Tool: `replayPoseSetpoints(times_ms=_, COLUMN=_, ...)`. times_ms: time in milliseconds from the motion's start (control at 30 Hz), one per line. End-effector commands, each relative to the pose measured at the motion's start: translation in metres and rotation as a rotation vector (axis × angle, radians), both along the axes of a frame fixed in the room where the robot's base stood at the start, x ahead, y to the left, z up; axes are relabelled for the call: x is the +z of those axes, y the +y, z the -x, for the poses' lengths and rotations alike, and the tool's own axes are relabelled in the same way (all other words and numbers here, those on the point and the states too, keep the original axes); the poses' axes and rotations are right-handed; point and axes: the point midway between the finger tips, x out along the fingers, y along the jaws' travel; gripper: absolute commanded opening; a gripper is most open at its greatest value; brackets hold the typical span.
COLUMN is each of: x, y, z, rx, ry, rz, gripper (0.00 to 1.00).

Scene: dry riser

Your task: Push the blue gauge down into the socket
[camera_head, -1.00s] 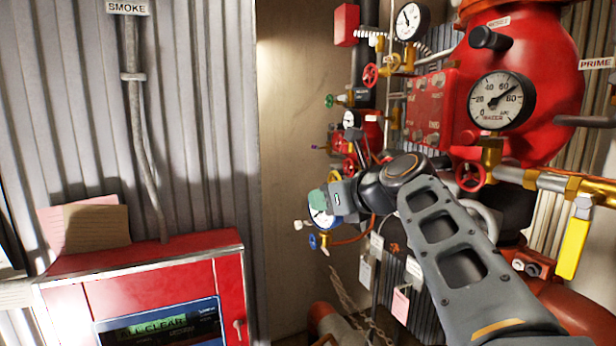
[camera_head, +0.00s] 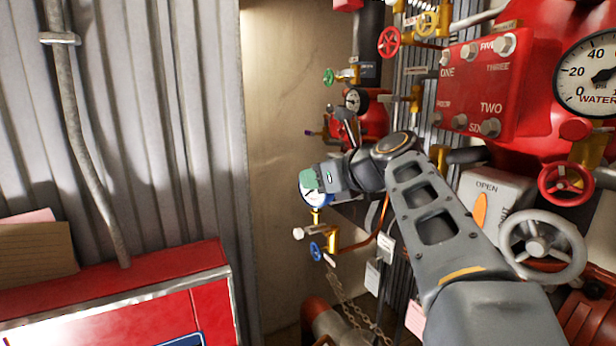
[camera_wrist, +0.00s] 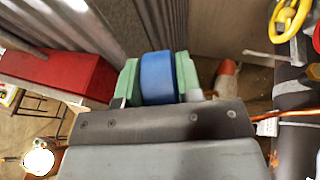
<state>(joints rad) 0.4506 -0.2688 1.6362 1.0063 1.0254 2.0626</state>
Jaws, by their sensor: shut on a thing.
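The blue gauge (camera_head: 316,188) has a white dial and a blue rim. My gripper (camera_head: 311,180) is shut on it, with its green pads on either side of the rim. In the wrist view the blue rim (camera_wrist: 158,78) sits between the green fingers of my gripper (camera_wrist: 157,80). Below the gauge is a brass fitting (camera_head: 331,236) with a blue handwheel and a whitish knob. The gauge's lower end appears in line with the top of this fitting. I cannot tell how deep it sits in the socket, and the wrist view hides that part.
A red panel box (camera_head: 120,290) stands at the lower left against corrugated wall. Red and green handwheels, a small gauge (camera_head: 356,99) and pipes crowd the right. A grey handwheel (camera_head: 541,246) is near my arm. Tags and a chain hang below the fitting.

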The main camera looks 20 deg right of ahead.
Motion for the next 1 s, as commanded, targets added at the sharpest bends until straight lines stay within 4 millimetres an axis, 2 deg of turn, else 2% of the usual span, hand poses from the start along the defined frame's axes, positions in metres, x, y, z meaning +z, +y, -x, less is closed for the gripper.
replayPoseSetpoints(times_ms=233, x=-0.004, y=-0.021, z=-0.003, rx=-0.003, ry=0.001, rz=-0.002, gripper=0.06)
replayPoseSetpoints(times_ms=600, x=-0.007, y=-0.043, z=-0.005, rx=0.000, ry=0.000, rz=-0.001, gripper=0.06)
replayPoseSetpoints(times_ms=1000, x=-0.014, y=-0.043, z=-0.005, rx=0.001, ry=0.000, rz=-0.002, gripper=0.06)
